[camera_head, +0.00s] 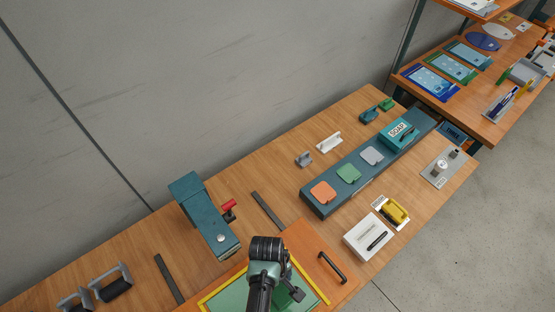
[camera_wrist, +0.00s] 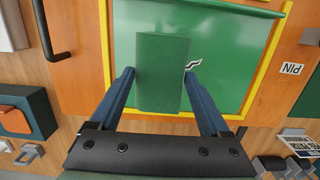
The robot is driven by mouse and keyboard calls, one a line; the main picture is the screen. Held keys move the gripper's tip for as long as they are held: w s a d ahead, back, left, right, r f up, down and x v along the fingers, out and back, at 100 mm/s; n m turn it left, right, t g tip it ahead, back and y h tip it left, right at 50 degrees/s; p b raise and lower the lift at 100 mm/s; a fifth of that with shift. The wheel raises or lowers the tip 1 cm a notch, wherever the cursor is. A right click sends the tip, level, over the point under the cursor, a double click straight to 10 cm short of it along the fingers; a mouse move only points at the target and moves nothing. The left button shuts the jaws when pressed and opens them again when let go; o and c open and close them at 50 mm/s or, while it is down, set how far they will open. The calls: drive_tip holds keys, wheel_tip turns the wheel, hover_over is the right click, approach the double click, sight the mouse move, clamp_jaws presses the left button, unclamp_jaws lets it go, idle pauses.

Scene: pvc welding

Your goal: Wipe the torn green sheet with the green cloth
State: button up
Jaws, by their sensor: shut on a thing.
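My gripper (camera_wrist: 160,78) is shut on the green cloth (camera_wrist: 162,60), a thick, dark green block-like pad between its two blue fingers. The torn green sheet (camera_wrist: 235,60) lies behind the cloth in the wrist view, framed by a yellow border on an orange board. A small white-and-black torn mark shows just right of the cloth. I cannot tell whether the cloth touches the sheet. In the head view, the sheet (camera_head: 231,296) is at the bottom, partly hidden by my arm. My gripper (camera_head: 291,293) is over its right part.
A black handle (camera_head: 332,267) stands on the board's right side. A teal device (camera_head: 204,216) with a red knob stands behind left. A dark tray (camera_head: 318,208) to the right holds orange, green and grey pads and a soap box (camera_head: 398,133). A white box (camera_head: 367,238) sits in front of it.

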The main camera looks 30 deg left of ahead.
drive_tip(key=r, duration=0.1)
drive_tip(key=r+p, duration=0.1)
drive_tip(key=p, duration=0.1)
drive_tip(key=shift+w+r, duration=0.25)
drive_tip(key=shift+r, duration=0.15)
drive_tip(key=shift+s+r+p, duration=0.15)
drive_tip(key=shift+r+p, duration=0.2)
drive_tip(key=shift+r, duration=0.1)
